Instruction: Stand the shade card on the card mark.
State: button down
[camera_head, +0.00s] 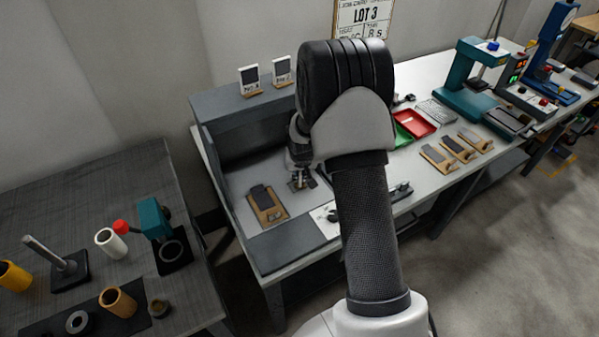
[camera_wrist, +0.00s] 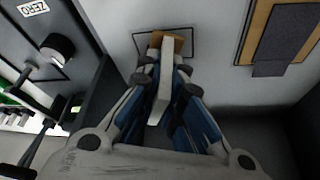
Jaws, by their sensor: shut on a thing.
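My gripper (camera_wrist: 163,78) is shut on the shade card (camera_wrist: 161,98), which shows nearly edge-on as a narrow white slab with a wooden foot at its far end. The foot lies within the dark square outline of the card mark (camera_wrist: 196,45) in the wrist view. I cannot tell whether the foot touches the bench. In the head view my gripper (camera_head: 301,178) points down at the bench inside the grey booth, and my arm hides part of the area. The card's face is hidden.
A wooden board with a grey strip (camera_head: 264,202) lies left of my gripper, also in the wrist view (camera_wrist: 285,40). Two small cards (camera_head: 249,80) (camera_head: 282,71) stand on the booth top. A device labelled ZERO (camera_wrist: 33,8) is close on the wrist view's left.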

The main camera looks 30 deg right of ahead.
jog(key=shift+f+b, duration=0.6)
jog(key=shift+f, duration=0.05)
jog(key=c, duration=1.7)
grip_release()
jog(key=shift+o, duration=0.2)
jog(key=shift+r, duration=0.1)
jog(key=s+a+r+n, duration=0.1)
jog(key=s+a+r, duration=0.3)
jog(key=r, duration=0.6)
jog(key=s+a+r, duration=0.2)
jog(key=s+r, duration=0.3)
jog(key=r, duration=0.5)
jog(key=s+a+r+n, duration=0.1)
jog(key=s+a+r, duration=0.1)
jog(key=s, duration=0.6)
jog(key=s+a+r+n+y, duration=0.1)
jog(key=s+a+r, duration=0.2)
jog(key=s+a, duration=0.2)
jog(key=s+a+r+n, duration=0.1)
jog(key=s+a+r, duration=0.1)
jog(key=s, duration=1)
jog(key=shift+a+r+y, duration=0.3)
jog(key=shift+a+r, duration=0.1)
jog(key=shift+a, duration=0.4)
